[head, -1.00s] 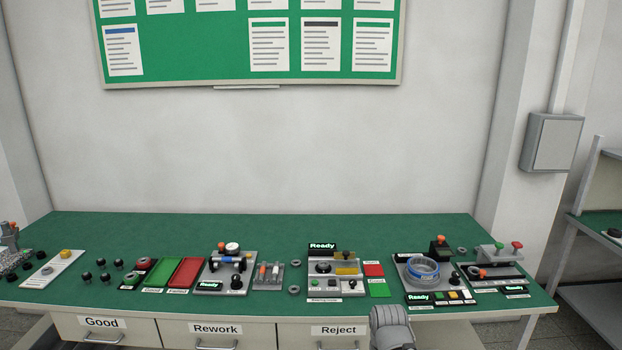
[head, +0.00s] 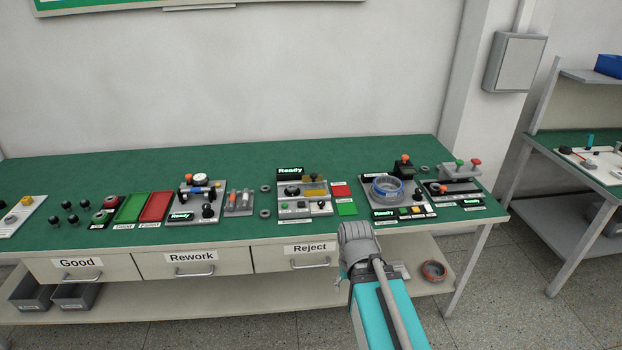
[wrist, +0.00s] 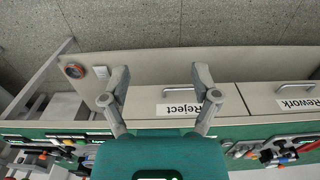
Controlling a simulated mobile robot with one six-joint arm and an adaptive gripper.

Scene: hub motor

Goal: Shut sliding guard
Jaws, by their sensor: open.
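A test station (head: 304,196) with a lit "Ready" sign stands on the green bench. A translucent yellow piece (head: 315,188) sits on its right side; it looks like a guard, but I cannot tell for sure or read its slide position. My gripper (wrist: 161,76) is open and empty in the wrist view, fingers wide apart, in front of the drawer fronts. It touches nothing that I can see.
A station with a blue-rimmed ring (head: 387,188) stands right of it. Red (head: 341,190) and green (head: 347,208) pads lie between them. A fixture with a gauge (head: 201,180) stands to the left. The Reject drawer (head: 310,256) is shut below. A second bench (head: 570,150) is at right.

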